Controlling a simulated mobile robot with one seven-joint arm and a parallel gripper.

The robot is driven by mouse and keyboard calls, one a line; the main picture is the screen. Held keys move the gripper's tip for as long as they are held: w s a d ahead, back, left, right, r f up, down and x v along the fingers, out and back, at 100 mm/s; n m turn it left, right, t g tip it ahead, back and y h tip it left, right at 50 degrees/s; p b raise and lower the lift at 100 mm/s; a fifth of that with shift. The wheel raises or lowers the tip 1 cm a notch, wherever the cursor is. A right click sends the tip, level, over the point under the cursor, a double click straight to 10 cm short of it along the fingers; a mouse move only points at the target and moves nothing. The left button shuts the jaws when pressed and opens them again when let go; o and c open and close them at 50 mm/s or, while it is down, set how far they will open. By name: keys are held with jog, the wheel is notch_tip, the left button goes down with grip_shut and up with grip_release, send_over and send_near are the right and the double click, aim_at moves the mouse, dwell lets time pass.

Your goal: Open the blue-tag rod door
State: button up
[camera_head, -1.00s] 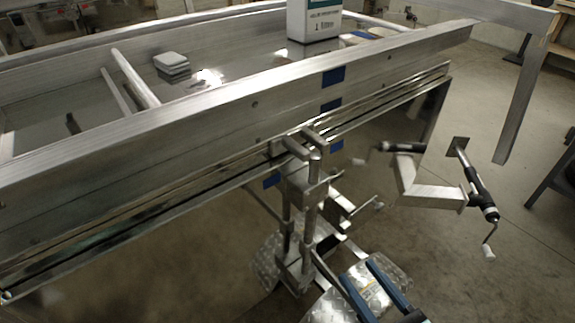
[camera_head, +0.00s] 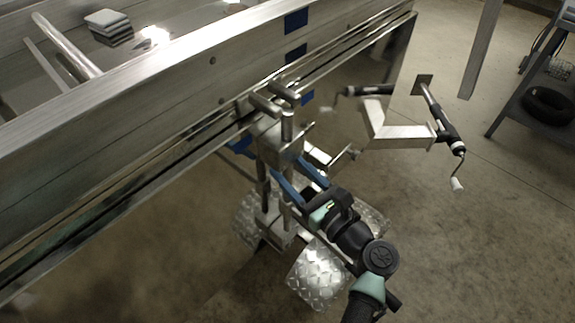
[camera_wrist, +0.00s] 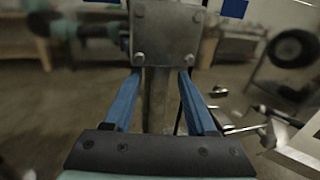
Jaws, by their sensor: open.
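Blue tags mark the trailer's metal side; the upper one (camera_head: 296,20) is on the side panel and a lower one (camera_head: 240,146) is below the rail. In front of the rail stand upright metal rods (camera_head: 263,185) with bent handles (camera_head: 284,92) at their tops, joined by a metal block (camera_head: 277,140). My gripper (camera_head: 290,178) is open, its blue fingers pointing at the rod assembly. In the wrist view, my fingers (camera_wrist: 160,76) lie either side of a metal post (camera_wrist: 158,100) below a bolted plate (camera_wrist: 166,32). Contact cannot be told.
A crank-handled jack (camera_head: 440,120) and a square metal arm (camera_head: 395,135) stand to the right. Tread-plate fenders (camera_head: 318,272) lie below my arm. A dark rack with a tyre (camera_head: 548,105) is at the far right. Concrete floor is open between.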

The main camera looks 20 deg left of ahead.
jog(key=shift+x, duration=0.8)
grip_shut()
dwell(0.9)
